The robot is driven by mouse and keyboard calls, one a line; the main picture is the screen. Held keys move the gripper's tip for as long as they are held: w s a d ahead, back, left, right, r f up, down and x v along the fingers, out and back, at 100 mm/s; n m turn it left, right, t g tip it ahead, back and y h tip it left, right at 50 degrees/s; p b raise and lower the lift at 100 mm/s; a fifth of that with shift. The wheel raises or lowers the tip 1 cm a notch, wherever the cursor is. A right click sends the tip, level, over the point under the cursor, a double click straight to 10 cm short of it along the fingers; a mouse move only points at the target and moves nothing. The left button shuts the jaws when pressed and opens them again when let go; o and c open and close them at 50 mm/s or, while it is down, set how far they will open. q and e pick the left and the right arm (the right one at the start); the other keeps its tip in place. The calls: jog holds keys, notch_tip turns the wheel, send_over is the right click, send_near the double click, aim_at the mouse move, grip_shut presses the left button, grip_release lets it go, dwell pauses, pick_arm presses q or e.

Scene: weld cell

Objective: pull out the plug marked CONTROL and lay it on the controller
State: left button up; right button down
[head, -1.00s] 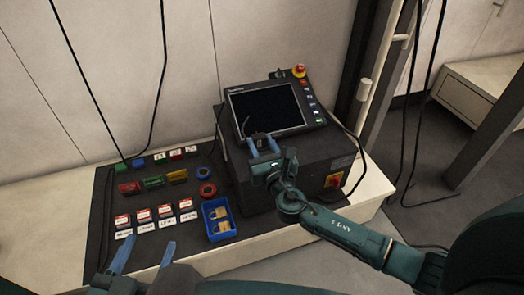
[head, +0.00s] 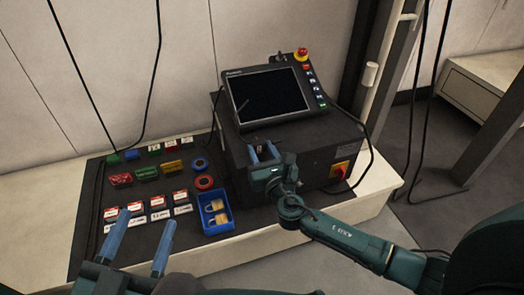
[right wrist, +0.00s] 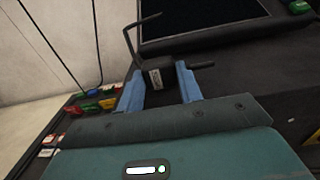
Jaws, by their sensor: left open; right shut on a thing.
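The controller (head: 318,150) is a dark box with a tilted screen unit (head: 268,96) on top. My right gripper (head: 263,152) is over the front part of the controller's top, below the screen. In the right wrist view its blue fingers (right wrist: 160,85) are shut on a black plug (right wrist: 168,69) with a small pale label, too small to read. A bent black cable rises from the plug. I cannot tell whether the plug touches the controller top. My left gripper (head: 143,240) is open and empty, near the front of the dark mat.
The dark mat (head: 100,240) holds several red-and-white tags, coloured blocks and rings. A blue tray (head: 216,224) with padlocks stands left of the controller. Loose cables hang left and right.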

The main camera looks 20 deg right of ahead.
jog(key=c, duration=0.9)
grip_release()
jog(key=shift+o, duration=0.2)
notch_tip(320, 180, up, 3)
jog(key=shift+r+p, duration=0.1)
jog(key=shift+p, duration=1.05)
pick_arm(q)
jog(key=a+g+y+p, duration=0.1)
jog(key=y+p, duration=0.1)
jog(key=p, duration=0.2)
jog(key=shift+a, duration=0.3)
pick_arm(e)
notch_tip(320, 180, up, 7)
